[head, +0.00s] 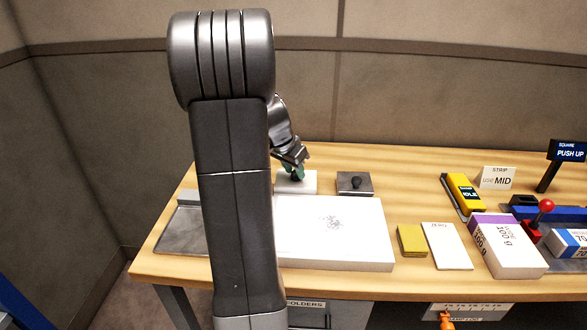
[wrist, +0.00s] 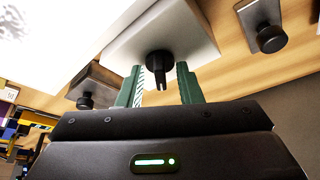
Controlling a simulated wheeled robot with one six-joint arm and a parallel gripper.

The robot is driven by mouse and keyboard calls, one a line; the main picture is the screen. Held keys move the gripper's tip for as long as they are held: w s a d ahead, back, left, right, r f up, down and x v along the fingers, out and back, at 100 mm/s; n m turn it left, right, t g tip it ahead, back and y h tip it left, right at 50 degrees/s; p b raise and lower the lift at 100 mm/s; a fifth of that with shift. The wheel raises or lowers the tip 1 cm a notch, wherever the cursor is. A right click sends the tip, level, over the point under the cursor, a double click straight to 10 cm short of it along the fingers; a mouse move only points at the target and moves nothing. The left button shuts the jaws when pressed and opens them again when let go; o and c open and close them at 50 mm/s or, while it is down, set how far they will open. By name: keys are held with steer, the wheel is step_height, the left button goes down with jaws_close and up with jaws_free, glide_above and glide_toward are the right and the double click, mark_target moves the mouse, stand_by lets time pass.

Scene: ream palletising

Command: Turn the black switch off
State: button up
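The black switch (wrist: 159,66) is a rotary knob on a white plate (wrist: 196,38). In the wrist view its narrow end points down toward the gripper body. My gripper (head: 291,171) is over this plate, behind the large white stack. Its two green fingers stand open on either side of the knob, with a visible gap on each side. In the head view the fingers mostly hide the knob, and the white plate (head: 310,184) shows around them.
A second dark knob on a grey plate (head: 344,188) stands to the right; a third (wrist: 270,38) shows in the wrist view. The white stack (head: 345,235) lies in front. A yellow device (head: 463,192) and a red-knobbed lever (head: 546,206) are farther right.

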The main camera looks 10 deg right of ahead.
jaws_close()
steer(key=shift+n, duration=0.3)
steer(key=n, duration=0.2)
steer(key=n+t+y, duration=0.1)
steer(key=shift+s+d+r+n+p, duration=0.1)
steer(key=shift+d+r+n+p, duration=0.05)
steer(key=shift+d+n+p, duration=0.15)
steer(key=n+y+p, duration=0.1)
steer(key=n, duration=0.2)
steer(key=shift+d+t, duration=0.1)
steer(key=shift+t, duration=0.2)
steer(key=n+y, duration=0.1)
steer(key=n, duration=0.1)
steer(key=n+y, duration=0.1)
steer(key=n, duration=0.1)
steer(key=shift+d+n+b, duration=0.2)
steer(key=shift+n+b, duration=0.1)
steer(key=shift+b, duration=0.1)
steer(key=shift+n+y+b, duration=0.4)
steer(key=shift+n+b, duration=0.05)
steer(key=shift+n, duration=0.55)
